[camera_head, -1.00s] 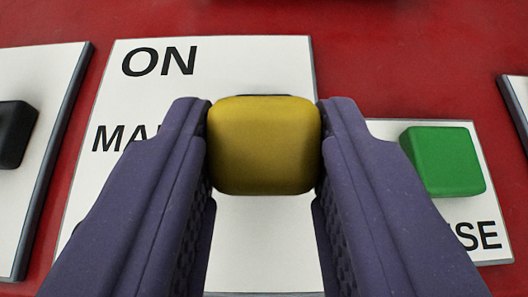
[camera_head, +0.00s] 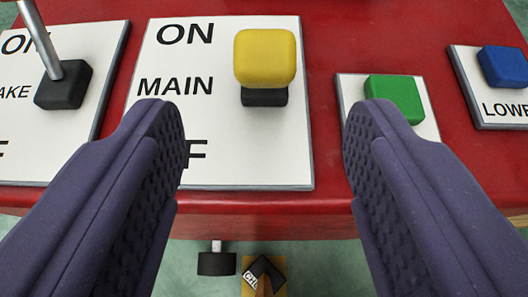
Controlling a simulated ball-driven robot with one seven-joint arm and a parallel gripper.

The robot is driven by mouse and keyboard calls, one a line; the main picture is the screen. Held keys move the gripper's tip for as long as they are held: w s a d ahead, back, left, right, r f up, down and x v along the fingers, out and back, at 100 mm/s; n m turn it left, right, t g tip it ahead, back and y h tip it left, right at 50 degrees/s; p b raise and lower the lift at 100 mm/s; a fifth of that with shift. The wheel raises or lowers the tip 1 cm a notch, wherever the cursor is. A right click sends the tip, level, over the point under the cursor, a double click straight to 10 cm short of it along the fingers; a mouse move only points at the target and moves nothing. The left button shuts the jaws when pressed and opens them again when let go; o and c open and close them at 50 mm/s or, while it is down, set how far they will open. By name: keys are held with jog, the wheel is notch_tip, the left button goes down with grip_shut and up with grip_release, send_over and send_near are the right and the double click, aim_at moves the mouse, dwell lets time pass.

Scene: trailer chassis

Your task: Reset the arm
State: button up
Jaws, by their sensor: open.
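My gripper (camera_head: 265,130) is open and empty, its two purple fingers wide apart. It is apart from the yellow knob (camera_head: 265,57), which shows beyond and between the fingertips. The yellow knob sits on a black base on a white plate (camera_head: 232,135) marked ON and MAIN, near the ON end. The lower word on the plate is partly hidden behind the left finger.
A green button (camera_head: 394,97) is partly hidden by the right fingertip. A blue button (camera_head: 503,67) is at the far right. A metal lever with a black base (camera_head: 63,86) stands at left. The red panel (camera_head: 300,212) ends below, with a black knob (camera_head: 216,263) beneath its edge.

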jog(key=shift+s+r, duration=0.15)
jog(key=shift+s, duration=0.15)
jog(key=w+a+r+m+y, duration=0.1)
jog(key=w+a+r+y, duration=0.15)
jog(key=w+r, duration=1)
jog(key=w+d+r+y, duration=0.1)
jog(key=d+r, duration=0.1)
jog(key=r, duration=0.6)
jog(key=w+d+r, duration=0.1)
jog(key=d+r, duration=0.2)
jog(key=r, duration=0.5)
jog(key=s+d+r+t, duration=0.15)
jog(key=d+r, duration=0.35)
jog(key=r, duration=0.5)
jog(key=s+d+r+t, duration=0.15)
jog(key=d+r, duration=0.35)
jog(key=r, duration=0.5)
jog(key=s+d+r+h, duration=0.1)
jog(key=s+d+r, duration=0.3)
jog(key=r, duration=0.3)
jog(key=s+d+r+n+h, duration=0.1)
jog(key=s+d+r+h, duration=0.1)
jog(key=s+d+r, duration=0.2)
notch_tip(320, 180, up, 3)
jog(key=s, duration=0.3)
jog(key=shift+d+h, duration=0.1)
jog(key=shift+h, duration=0.15)
